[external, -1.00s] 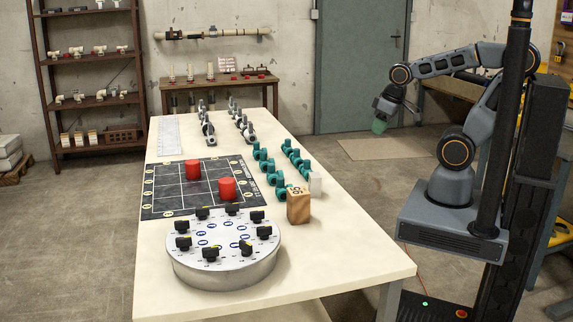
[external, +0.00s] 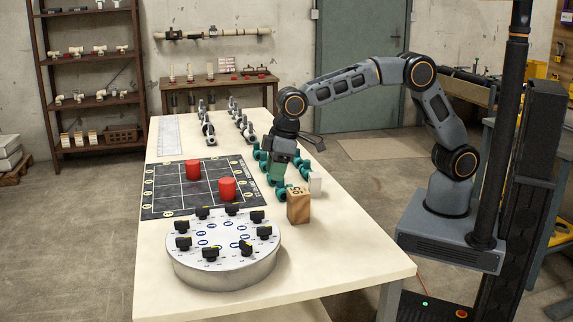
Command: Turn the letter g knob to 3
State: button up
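A round white dial plate (external: 222,241) on a grey drum stands at the near end of the table. Several black knobs, such as the front one (external: 211,254), ring its top, with blue marks inside the ring. The letters and numbers are too small to read, so I cannot tell which knob is g or where it points. My gripper (external: 277,178) hangs over the teal fittings, behind and to the right of the dial plate, apart from all the knobs. Its fingertips blend with the teal parts, so its opening is unclear.
A wooden block (external: 298,206) and a white block (external: 315,183) stand between my gripper and the table's right edge. A black grid mat (external: 165,198) with two red cylinders (external: 227,187) lies behind the dial. The near right table top is clear.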

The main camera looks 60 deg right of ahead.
send_near(232, 204)
jog(key=s+d, duration=0.3)
jog(key=s, duration=0.1)
notch_tip(232, 204, up, 4)
jog(key=w+a+t+y, duration=0.1)
jog(key=w, duration=0.1)
jog(key=shift+n, duration=0.3)
jog(key=x, duration=1.4)
jog(key=shift+c, duration=0.2)
jog(key=shift+r, duration=0.1)
grip_shut()
